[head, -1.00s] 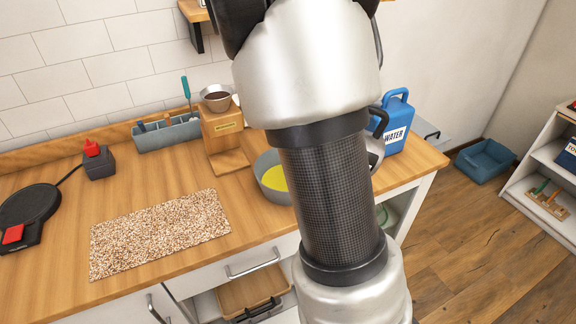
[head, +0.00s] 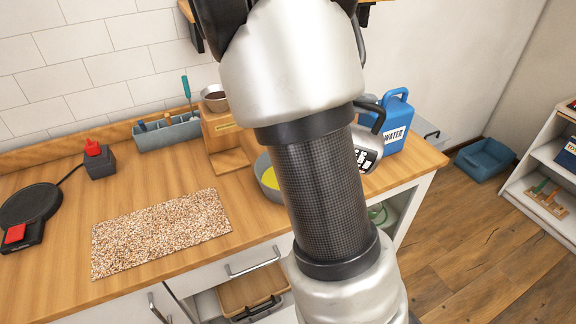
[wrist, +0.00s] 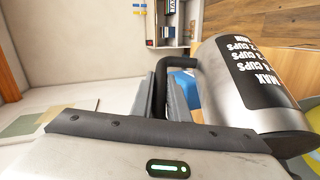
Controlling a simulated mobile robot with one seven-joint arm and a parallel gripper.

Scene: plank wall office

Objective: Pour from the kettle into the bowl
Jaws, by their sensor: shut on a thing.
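The kettle (wrist: 235,85) is a silver vessel with a black label of cup marks and a black handle. My gripper (wrist: 167,95) is shut on its handle in the wrist view. In the head view part of the kettle (head: 366,150) shows to the right of my arm, which hides the rest and my gripper. The kettle looks tilted and held above the counter. The grey bowl (head: 268,186) stands on the counter left of my arm, with yellow inside; my arm hides its right part. I cannot see the kettle's spout or any stream.
A blue water jug (head: 394,125) stands right of the kettle near the counter's end. A wooden stand with a metal cup (head: 214,98) is behind the bowl. A speckled mat (head: 160,232), a hot plate (head: 28,207) and a grey caddy (head: 166,133) are to the left.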

